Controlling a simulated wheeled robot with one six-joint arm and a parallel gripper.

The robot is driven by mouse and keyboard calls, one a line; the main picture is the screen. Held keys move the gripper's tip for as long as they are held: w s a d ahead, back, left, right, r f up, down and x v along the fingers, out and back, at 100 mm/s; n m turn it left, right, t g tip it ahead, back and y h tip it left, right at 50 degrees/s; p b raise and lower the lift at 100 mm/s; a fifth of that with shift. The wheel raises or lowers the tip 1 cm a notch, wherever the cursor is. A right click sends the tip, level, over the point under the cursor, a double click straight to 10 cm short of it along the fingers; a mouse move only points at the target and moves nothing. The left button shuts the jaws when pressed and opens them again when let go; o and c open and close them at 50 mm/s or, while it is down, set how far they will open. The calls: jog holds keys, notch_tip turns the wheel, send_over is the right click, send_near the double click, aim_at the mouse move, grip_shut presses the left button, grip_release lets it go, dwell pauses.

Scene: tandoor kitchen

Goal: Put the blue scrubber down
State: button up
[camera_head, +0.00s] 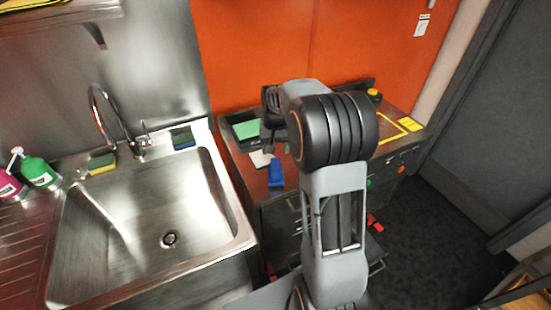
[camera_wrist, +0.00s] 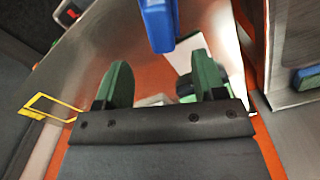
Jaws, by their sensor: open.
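The blue scrubber (camera_head: 275,172) appears to rest on the steel counter to the right of the sink. In the wrist view the blue scrubber (camera_wrist: 158,22) shows at the top, just beyond the fingertips and roughly in line with the gap between them. My gripper (camera_wrist: 160,75) is open, with green fingertips spread apart and nothing between them. In the head view my arm hides much of my gripper, which is above the counter behind the scrubber. Whether the scrubber stands flat or tilted is hard to tell.
A steel sink (camera_head: 232,195) lies left. A blue-and-green sponge (camera_head: 182,138) and a yellow-and-green sponge (camera_head: 102,163) sit on its back rim. A green item (camera_head: 246,130) and a white item (camera_head: 260,158) lie on the counter. An orange wall (camera_head: 260,50) stands behind.

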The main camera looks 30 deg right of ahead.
jog(key=shift+r, duration=0.85)
jog(key=s+a+r+n+t, duration=0.2)
jog(key=s+a, duration=0.3)
jog(key=s, duration=0.4)
jog(key=s+a+r+n+t, duration=0.2)
jog(key=s+a, duration=0.3)
jog(key=s, duration=0.5)
jog(key=shift+s+r+n, duration=0.25)
jog(key=shift+r+n, duration=0.05)
jog(key=shift+r, duration=0.3)
jog(key=shift+c, duration=0.5)
